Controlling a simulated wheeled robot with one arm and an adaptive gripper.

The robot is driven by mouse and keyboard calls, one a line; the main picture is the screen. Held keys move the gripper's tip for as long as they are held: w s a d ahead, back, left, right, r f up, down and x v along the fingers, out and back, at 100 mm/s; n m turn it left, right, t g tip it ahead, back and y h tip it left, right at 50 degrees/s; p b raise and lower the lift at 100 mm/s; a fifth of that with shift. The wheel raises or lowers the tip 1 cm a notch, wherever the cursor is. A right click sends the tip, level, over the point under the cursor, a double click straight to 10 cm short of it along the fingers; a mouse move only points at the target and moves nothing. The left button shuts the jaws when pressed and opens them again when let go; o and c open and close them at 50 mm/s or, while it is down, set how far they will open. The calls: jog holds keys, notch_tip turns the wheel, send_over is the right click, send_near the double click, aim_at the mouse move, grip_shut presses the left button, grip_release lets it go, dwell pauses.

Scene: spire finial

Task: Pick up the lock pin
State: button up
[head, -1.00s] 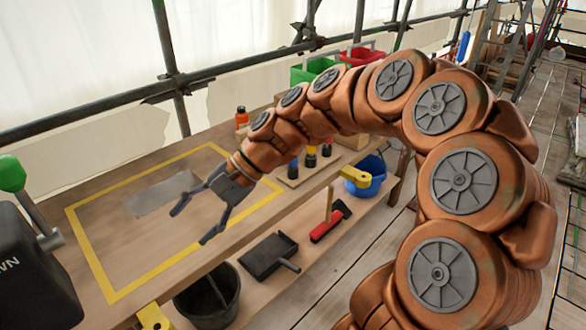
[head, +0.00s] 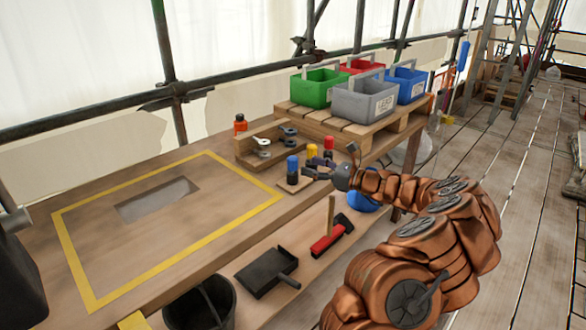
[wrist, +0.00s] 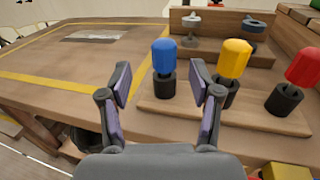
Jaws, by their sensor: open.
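Three pin-like pieces with coloured heads and black lower parts stand upright on a small wooden board (wrist: 225,117): blue (wrist: 164,55), yellow (wrist: 235,58) and red (wrist: 303,68). I cannot tell which is the lock pin. In the head view, the blue piece (head: 292,164) is nearest my gripper (head: 308,168). In the wrist view, my gripper (wrist: 161,72) is open and empty. The blue piece shows between its two fingers, just beyond them. The right finger partly hides the yellow piece's lower part.
A wooden stepped stand (head: 258,145) with grey metal fittings is behind the board. Green (head: 318,90), grey (head: 364,101), red and blue bins stand on a pallet. The yellow-outlined bench area has a grey rectangle (head: 158,198). A dustpan (head: 266,270) lies on the lower shelf.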

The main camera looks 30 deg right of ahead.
aim_at(292, 160)
jog(key=shift+x, duration=0.95)
jog(key=shift+d+x, duration=0.15)
jog(key=shift+x, duration=1.25)
jog(key=shift+d+x, duration=0.1)
jog(key=shift+x, duration=1.3)
jog(key=shift+w, duration=0.15)
jog(key=shift+c, duration=0.3)
grip_shut()
